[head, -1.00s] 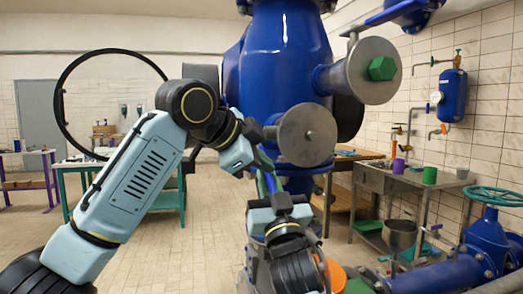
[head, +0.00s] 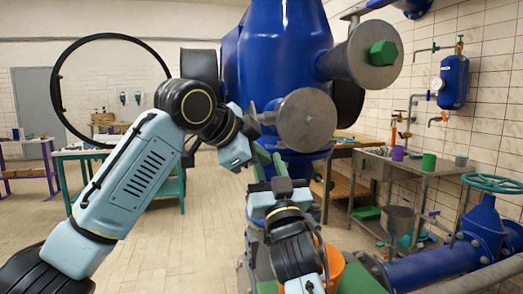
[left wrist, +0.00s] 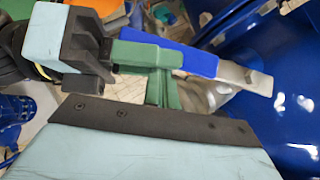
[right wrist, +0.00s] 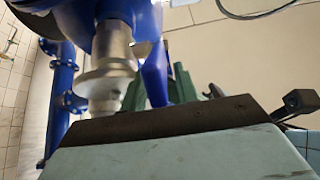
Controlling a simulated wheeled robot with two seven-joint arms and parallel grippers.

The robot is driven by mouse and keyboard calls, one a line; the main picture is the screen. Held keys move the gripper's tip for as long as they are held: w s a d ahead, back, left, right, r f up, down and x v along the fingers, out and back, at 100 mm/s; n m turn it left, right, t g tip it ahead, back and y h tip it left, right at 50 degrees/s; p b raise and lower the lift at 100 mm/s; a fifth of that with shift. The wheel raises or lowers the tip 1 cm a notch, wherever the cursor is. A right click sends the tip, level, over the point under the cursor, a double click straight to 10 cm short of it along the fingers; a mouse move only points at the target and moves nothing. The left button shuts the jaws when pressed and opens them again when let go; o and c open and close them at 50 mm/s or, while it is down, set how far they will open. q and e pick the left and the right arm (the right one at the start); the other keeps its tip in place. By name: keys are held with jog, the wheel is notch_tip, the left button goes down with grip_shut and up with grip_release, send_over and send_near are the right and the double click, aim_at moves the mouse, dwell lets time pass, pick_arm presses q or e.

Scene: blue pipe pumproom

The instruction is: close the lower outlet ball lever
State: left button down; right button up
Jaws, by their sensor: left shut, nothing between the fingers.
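The blue lever (left wrist: 203,64) shows in the left wrist view, with a bare metal end (left wrist: 258,82) at a metal valve body. It also shows in the right wrist view (right wrist: 154,76), beside a grey metal fitting (right wrist: 108,82). My right gripper (head: 274,170) is under the round metal flange, and its green fingers (left wrist: 146,54) lie at the lever's free end. I cannot tell whether they grip it. My left gripper (left wrist: 163,88) is shut and empty, its fingers just below the lever and right fingers; contact is unclear. The lever is hidden in the head view.
Two round metal flanges (head: 306,118) (head: 358,58) project from the big blue vessel (head: 280,50) close above my grippers. An orange bucket (head: 333,268) stands low at right. A blue pipe with a green handwheel (head: 492,183) is at far right. The floor at left is open.

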jog(key=shift+s+a+r, duration=0.2)
jog(key=shift+s+r, duration=0.05)
jog(key=shift+r, duration=0.1)
jog(key=shift+f, duration=0.1)
